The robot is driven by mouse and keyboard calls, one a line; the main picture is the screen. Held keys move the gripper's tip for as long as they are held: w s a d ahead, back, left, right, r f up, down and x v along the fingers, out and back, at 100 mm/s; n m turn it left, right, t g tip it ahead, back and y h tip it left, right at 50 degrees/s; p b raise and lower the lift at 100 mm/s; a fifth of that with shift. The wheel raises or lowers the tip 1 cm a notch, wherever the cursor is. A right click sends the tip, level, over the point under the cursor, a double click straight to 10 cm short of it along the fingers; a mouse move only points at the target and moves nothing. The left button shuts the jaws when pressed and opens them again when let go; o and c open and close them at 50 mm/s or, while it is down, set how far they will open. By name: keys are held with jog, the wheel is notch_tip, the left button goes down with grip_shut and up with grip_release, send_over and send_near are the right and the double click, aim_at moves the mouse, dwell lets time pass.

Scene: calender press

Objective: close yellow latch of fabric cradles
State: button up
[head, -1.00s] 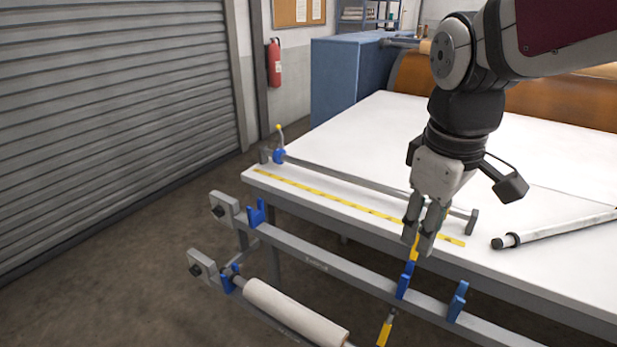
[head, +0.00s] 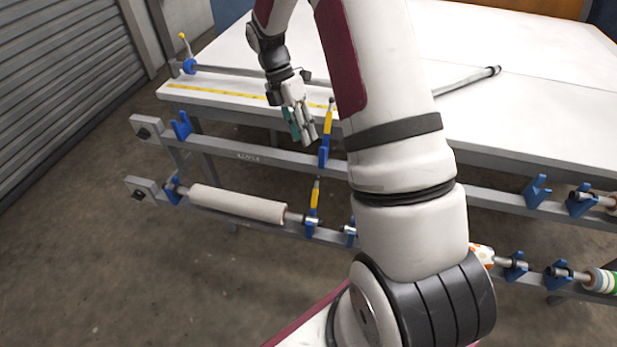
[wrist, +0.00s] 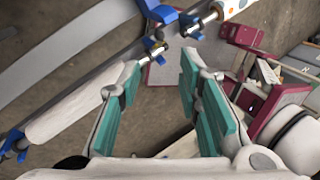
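The upper fabric cradle (head: 323,157) is blue, on the front rail, with a yellow latch (head: 328,122) standing up from it. The lower cradle (head: 310,223) also has a yellow latch (head: 314,195) sticking up, beside the right end of a white fabric roll (head: 238,204). My gripper (head: 304,138) is just left of the upper latch and looks clear of it. In the wrist view my gripper (wrist: 160,62) has teal-padded fingers apart with nothing between them. The roll (wrist: 80,105) and blue cradles (wrist: 155,47) lie beyond the fingertips there; I cannot make out a yellow latch.
Two grey rails (head: 255,156) run along the front of the white table (head: 530,110). More blue cradles (head: 537,191) and patterned rolls (head: 603,281) are at the right. My arm hides the middle of the rails. Floor (head: 120,290) at the left is clear.

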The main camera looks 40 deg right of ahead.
aim_at(316, 177)
jog(key=p+x, duration=0.2)
jog(key=x, duration=1.2)
jog(key=shift+f, duration=0.1)
grip_shut()
